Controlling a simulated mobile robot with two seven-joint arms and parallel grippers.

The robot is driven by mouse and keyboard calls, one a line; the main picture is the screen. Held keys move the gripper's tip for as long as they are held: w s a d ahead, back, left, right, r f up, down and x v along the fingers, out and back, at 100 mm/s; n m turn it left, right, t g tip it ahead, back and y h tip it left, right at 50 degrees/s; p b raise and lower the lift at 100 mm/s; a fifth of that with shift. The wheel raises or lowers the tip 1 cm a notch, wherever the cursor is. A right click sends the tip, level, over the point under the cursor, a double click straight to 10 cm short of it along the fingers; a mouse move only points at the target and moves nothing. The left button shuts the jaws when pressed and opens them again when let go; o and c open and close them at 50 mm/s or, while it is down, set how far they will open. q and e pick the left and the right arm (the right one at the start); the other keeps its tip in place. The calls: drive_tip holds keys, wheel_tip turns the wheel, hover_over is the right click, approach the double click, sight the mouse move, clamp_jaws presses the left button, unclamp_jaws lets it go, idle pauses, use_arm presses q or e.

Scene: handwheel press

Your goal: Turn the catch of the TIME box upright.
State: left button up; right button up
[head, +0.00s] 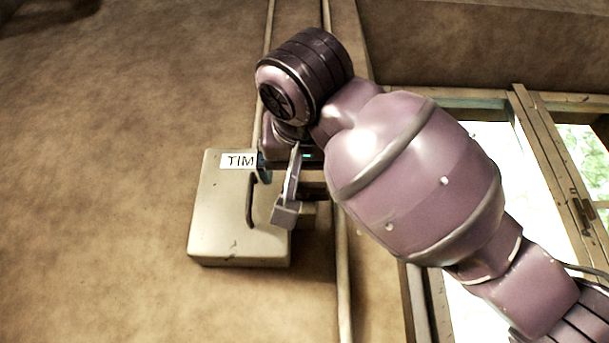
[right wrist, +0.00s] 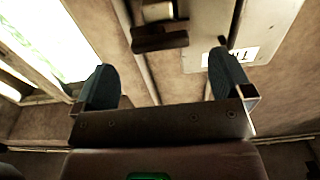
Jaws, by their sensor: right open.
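The TIME box (head: 215,215) is a pale cabinet on the wall in the head view. Its label (head: 238,161) is partly covered and shows "TIM"; it appears inverted in the right wrist view (right wrist: 222,58). A dark curved handle (head: 250,203) is on its front. A dark bar (right wrist: 160,37), apparently the catch, lies level at the box's side edge in the right wrist view. In the head view my gripper mostly hides that area. My right gripper (head: 274,188) is in front of the box's right side, open and empty, its fingers (right wrist: 162,72) apart from the bar. My left gripper is out of view.
Pipes (head: 343,270) run vertically up the wall just right of the box. A window with a wooden frame (head: 545,150) is at the right, behind my right arm. The wall left of the box is bare and clear.

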sight(305, 184)
drive_tip(key=w+p, duration=0.1)
drive_tip(key=w, duration=0.4)
drive_tip(key=c, duration=0.9)
